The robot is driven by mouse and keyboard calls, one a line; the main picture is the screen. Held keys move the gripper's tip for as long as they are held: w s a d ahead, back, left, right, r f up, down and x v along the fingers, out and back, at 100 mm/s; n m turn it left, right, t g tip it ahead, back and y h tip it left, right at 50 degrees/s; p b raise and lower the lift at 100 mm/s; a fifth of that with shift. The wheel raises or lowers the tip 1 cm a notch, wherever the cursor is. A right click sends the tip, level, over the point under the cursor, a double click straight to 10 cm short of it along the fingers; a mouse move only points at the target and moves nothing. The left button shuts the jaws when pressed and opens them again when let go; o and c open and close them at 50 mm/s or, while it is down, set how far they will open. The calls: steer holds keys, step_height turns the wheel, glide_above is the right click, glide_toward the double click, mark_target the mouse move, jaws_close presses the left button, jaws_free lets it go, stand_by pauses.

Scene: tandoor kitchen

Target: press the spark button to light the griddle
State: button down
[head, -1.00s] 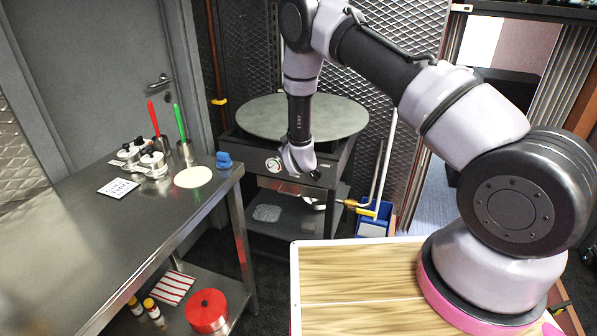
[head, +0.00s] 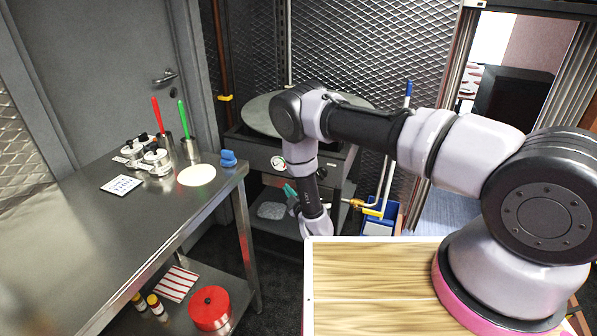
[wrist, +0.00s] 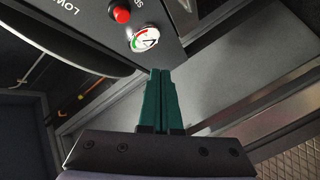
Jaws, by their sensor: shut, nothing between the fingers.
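The griddle (head: 256,112) is a round grey plate on a dark stand behind my arm in the head view. A round white gauge (head: 277,162) sits on its front panel. In the wrist view the panel shows a red button (wrist: 121,15) beside the gauge (wrist: 144,38), with partly cut-off lettering. My gripper (wrist: 163,72) has green fingers that are shut and empty. They lie below and to the right of the gauge in the wrist view, apart from the button. In the head view the gripper (head: 291,190) is low in front of the panel.

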steer(key=shift+w, duration=0.15)
steer(key=w+d, duration=0.3)
steer(key=w, duration=0.5)
steer(key=shift+w, duration=0.1)
stand_by(1.9)
steer(key=shift+w+d, duration=0.1)
steer(key=shift+w, duration=0.2)
steer(key=shift+w+d, duration=0.2)
steer(key=shift+w, duration=0.3)
stand_by(0.6)
steer(key=shift+s, duration=0.15)
steer(key=shift+s+a, duration=0.35)
steer(key=shift+s, duration=0.4)
steer(key=shift+s, duration=0.1)
steer(key=shift+s+a, duration=0.3)
steer(key=shift+s, duration=0.45)
steer(key=shift+s+a, duration=0.25)
steer(key=shift+s, duration=0.5)
steer(key=shift+s+a, duration=0.3)
steer(key=shift+s, duration=0.45)
